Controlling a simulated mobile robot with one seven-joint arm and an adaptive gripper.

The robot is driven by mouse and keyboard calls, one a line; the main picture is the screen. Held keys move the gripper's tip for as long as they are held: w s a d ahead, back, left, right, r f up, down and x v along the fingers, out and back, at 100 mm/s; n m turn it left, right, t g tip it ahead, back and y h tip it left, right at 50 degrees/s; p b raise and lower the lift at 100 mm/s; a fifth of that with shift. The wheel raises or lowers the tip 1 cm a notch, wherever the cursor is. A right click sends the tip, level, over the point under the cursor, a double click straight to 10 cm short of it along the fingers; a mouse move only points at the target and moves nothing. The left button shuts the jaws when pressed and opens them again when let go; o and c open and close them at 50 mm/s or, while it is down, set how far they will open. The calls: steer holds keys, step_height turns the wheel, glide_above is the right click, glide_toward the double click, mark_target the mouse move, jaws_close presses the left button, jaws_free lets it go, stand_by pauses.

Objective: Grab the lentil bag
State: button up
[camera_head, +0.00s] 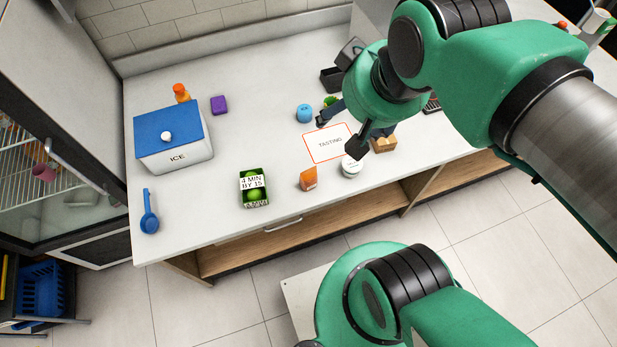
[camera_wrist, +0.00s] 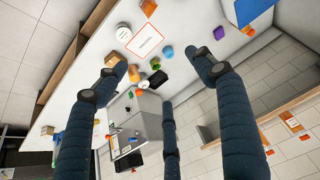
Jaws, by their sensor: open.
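A small orange packet (camera_head: 308,178) stands upright near the front edge of the white counter; it looks like the lentil bag, but I cannot read a label. In the wrist view an orange shape (camera_wrist: 149,7) at the top edge looks like the same packet, partly cut off. My gripper (camera_head: 340,133) is open and empty, above the counter around the TASTING card, behind and to the right of the packet. Its spread fingers (camera_wrist: 157,62) frame the counter in the wrist view, and nothing is between them.
A white jar (camera_head: 351,166) and a brown box (camera_head: 383,145) stand right of the packet. The TASTING card (camera_head: 322,148) lies behind it. A green LIME-coloured carton (camera_head: 254,188) is left, with free counter between. A blue-lidded ICE box (camera_head: 172,158) stands far left; a blue ball (camera_head: 304,113) is behind.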

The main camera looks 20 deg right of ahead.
steer(key=n+g+b, duration=0.2)
steer(key=g+b, duration=0.1)
steer(key=g, duration=0.3)
glide_above(310, 170)
step_height(310, 170, down, 30)
steer(key=shift+f, duration=0.2)
step_height(310, 170, down, 8)
steer(key=shift+r+b, duration=0.1)
steer(key=shift+b, duration=0.6)
steer(key=shift+a+f, duration=0.1)
steer(key=shift+f, duration=0.3)
